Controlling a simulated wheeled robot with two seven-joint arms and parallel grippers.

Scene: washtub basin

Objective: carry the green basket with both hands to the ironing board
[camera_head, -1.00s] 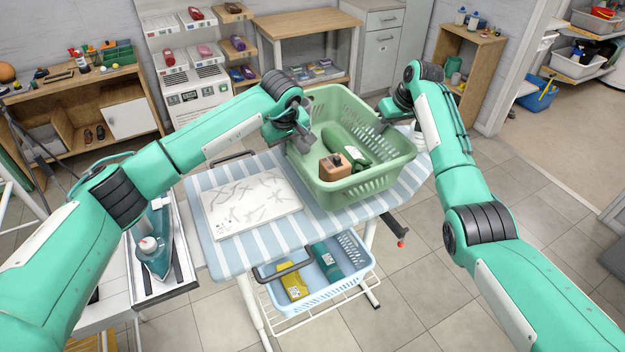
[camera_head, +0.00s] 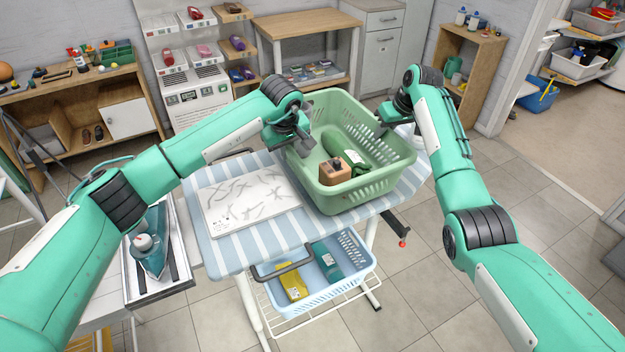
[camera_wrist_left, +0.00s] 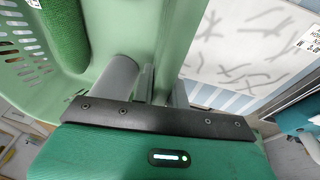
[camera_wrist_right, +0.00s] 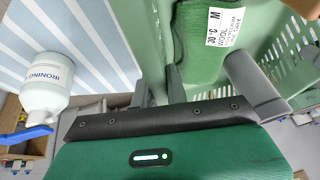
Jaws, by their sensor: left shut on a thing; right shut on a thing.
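The green basket (camera_head: 345,200) is over the right part of the striped ironing board (camera_head: 235,253), roughly level. I cannot tell whether its base touches the board. My left gripper (camera_head: 304,150) is shut on the basket's left wall; in the left wrist view the wall (camera_wrist_left: 165,35) runs between the fingers. My right gripper (camera_head: 380,128) is shut on the opposite wall, which shows in the right wrist view (camera_wrist_right: 148,30).
A white sheet with grey marks (camera_head: 250,200) lies on the board's left part. An iron (camera_head: 150,250) stands on a tray at the left. A white bottle (camera_wrist_right: 45,88) stands close beside the basket. A blue basket (camera_head: 322,290) sits on the rack below.

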